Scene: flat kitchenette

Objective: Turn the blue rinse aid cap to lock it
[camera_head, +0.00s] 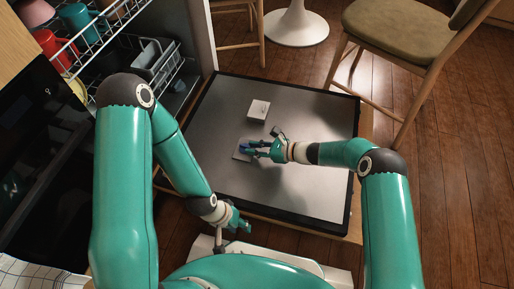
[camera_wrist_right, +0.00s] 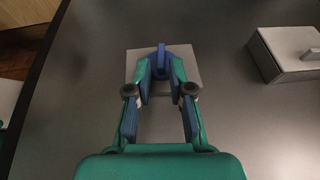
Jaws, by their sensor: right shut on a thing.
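The blue rinse aid cap (camera_wrist_right: 161,56) stands as an upright ridge on a light square plate (camera_wrist_right: 190,72) in the right wrist view. The plate lies on the grey inner face of the open dishwasher door (camera_head: 305,180). My right gripper (camera_wrist_right: 160,72) has its two fingers on either side of the cap and is shut on it. In the head view my right gripper (camera_head: 250,148) reaches in from the right over the cap (camera_head: 243,147), partly hiding it. My left gripper (camera_head: 240,224) hangs near the door's lower left edge, away from the cap; its finger opening is unclear.
A light box with a raised handle (camera_head: 259,109) sits on the door beyond the cap. The dishwasher racks (camera_head: 155,65) hold cups and dishes at upper left. A chair (camera_head: 405,35) stands at upper right. The door's right part is clear.

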